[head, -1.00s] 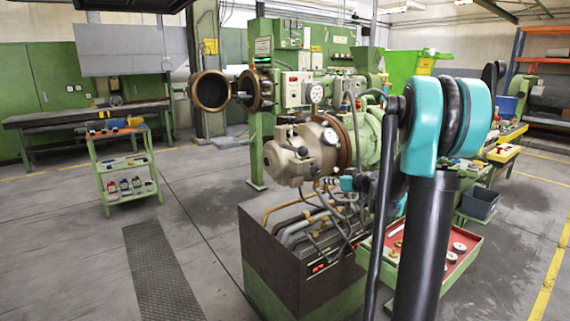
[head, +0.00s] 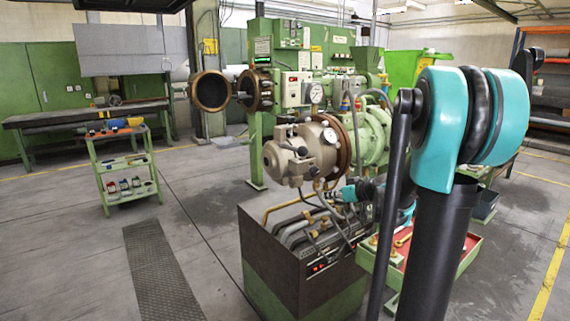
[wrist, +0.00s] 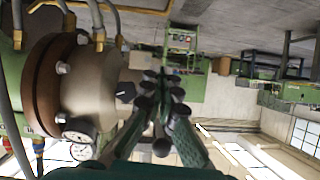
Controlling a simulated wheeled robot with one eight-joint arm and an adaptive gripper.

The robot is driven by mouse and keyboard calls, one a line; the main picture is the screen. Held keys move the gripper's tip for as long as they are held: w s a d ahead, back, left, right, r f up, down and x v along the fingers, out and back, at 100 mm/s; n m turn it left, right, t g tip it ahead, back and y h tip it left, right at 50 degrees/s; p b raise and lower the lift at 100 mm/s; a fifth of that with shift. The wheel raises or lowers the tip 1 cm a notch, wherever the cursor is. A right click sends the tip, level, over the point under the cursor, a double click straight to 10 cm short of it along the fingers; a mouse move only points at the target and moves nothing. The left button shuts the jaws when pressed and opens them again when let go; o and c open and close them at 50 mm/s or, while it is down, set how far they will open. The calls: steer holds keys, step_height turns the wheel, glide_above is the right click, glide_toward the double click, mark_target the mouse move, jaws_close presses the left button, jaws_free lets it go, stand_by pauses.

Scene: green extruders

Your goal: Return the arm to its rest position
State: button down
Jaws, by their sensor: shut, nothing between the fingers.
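My gripper (wrist: 164,78) shows in the wrist view with its dark fingers drawn together and nothing between them. It is beside the beige extruder head (wrist: 93,85), which fills the left of that view; a gap seems to lie between them, but I cannot tell how wide. In the head view my teal and black arm stands at the right. Its wrist part shows small and low in front of the green extruder, near the hoses under the beige head (head: 301,150). The fingertips cannot be made out there.
The green extruder (head: 375,135) and its dark base cabinet (head: 290,255) stand close to my arm. A red-lined tray (head: 455,250) is behind my arm at right. A green trolley (head: 125,170) stands at left. The floor between trolley and cabinet is clear.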

steer(key=s+a+f+m+g+h, duration=0.15)
steer(key=s+f, duration=0.25)
steer(key=s, duration=0.4)
steer(key=s+a+f+m+g+h, duration=0.1)
steer(key=s+f+g, duration=0.1)
steer(key=s+f, duration=0.35)
steer(key=s+d+f+m+g+h, duration=0.1)
steer(key=s+d+f+m+h, duration=0.1)
steer(key=s, duration=0.7)
steer(key=s+d+f+m+g+h, duration=0.1)
steer(key=s+d+f+m+h, duration=0.1)
steer(key=s, duration=0.7)
step_height(320, 180, down, 4)
steer(key=shift+d+r+h, duration=0.25)
steer(key=shift+d+h, duration=0.4)
steer(key=shift+d, duration=0.3)
